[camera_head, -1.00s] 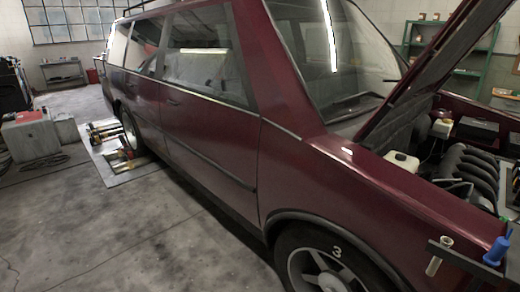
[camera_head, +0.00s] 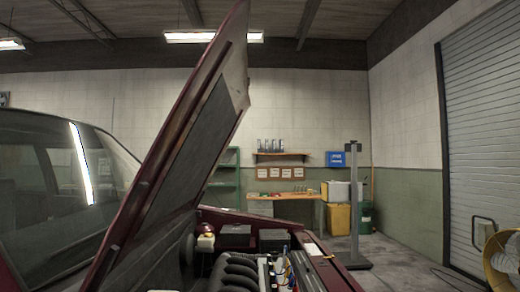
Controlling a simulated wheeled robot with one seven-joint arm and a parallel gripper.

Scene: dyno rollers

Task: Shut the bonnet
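The dark red bonnet (camera_head: 172,136) of the car stands raised and steeply tilted, hinged on the windscreen side. Its grey underside faces right, and its free edge reaches up near the ceiling light. Below it the engine bay (camera_head: 240,268) is open, with black ribbed engine parts, boxes and a white bottle cap showing. The windscreen (camera_head: 70,185) is at the left. My gripper is not in view.
A post on a flat base (camera_head: 353,205) stands right of the car. A yellow fan (camera_head: 503,258) is at the lower right, near a roller shutter (camera_head: 485,140). A workbench (camera_head: 300,201) and green shelf (camera_head: 223,180) stand at the back. Some floor right of the car is clear.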

